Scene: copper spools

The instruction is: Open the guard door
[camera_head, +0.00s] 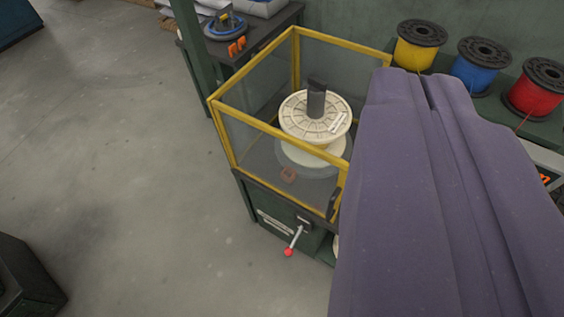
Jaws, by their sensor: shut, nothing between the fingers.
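The guard is a yellow-framed box with clear panels around a cream spool (312,125) on a dark post. The guard door (270,155) appears to be its front panel, in line with the frame and looking closed. A black handle (334,204) sits at the door's lower right. My gripper (425,78) is the large purple-grey shape on the right, shut and empty, with a narrow slit between its fingers. It appears just right of the handle in the picture; I cannot tell the depth between them. It hides the guard's right side.
A lever with a red knob (289,251) sticks out below the guard. Yellow (416,47), blue (481,65) and red (536,91) spools stand on a green bench at the right. A dark table (255,45) is behind. The floor at left is open.

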